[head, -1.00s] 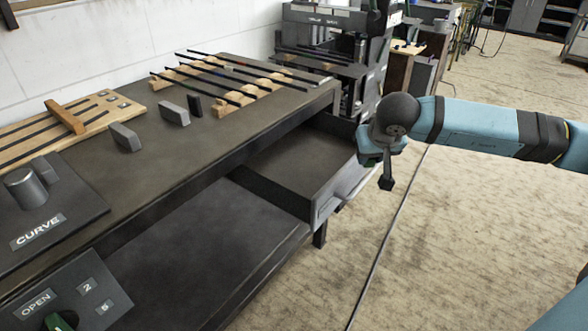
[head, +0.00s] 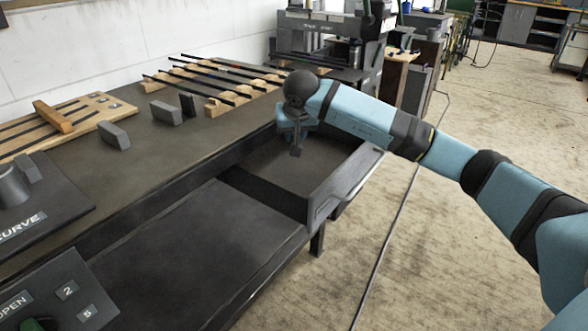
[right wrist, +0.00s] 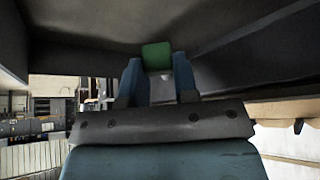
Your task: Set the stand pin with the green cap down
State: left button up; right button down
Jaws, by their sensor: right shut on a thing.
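The green cap (right wrist: 157,55) of the stand pin shows between the two blue fingers of my right gripper (right wrist: 157,75) in the right wrist view. The gripper is shut on it. The pin's shaft cannot be made out. In the head view my right gripper (head: 297,143) points down over the open drawer (head: 322,200) on the bench's right side. The green cap cannot be made out in the head view. Dark surfaces lie close around the fingers in the right wrist view. My left gripper is not in view.
The bench top (head: 170,160) carries wooden racks with black rods (head: 215,80), grey blocks (head: 166,113) and a slotted board (head: 50,125). A CURVE panel (head: 40,210) and an OPEN panel (head: 65,290) stand at left. The drawer's visible floor looks bare.

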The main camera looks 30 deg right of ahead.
jog(key=b, duration=0.2)
send_over(293, 171)
jog(key=s, duration=0.2)
notch_tip(293, 171, down, 6)
jog(key=shift+w+a+r, duration=0.1)
jog(key=shift+a+r, duration=0.05)
notch_tip(293, 171, down, 5)
jog(key=shift+w+a+r+b, duration=0.1)
jog(key=shift+r+b, duration=0.05)
jog(key=shift+b, duration=0.9)
jog(key=shift+r, duration=0.2)
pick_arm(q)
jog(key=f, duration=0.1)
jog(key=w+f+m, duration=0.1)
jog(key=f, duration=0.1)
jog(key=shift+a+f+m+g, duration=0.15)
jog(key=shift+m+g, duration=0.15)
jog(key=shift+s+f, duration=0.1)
pick_arm(e)
jog(key=c, duration=0.9)
grip_release()
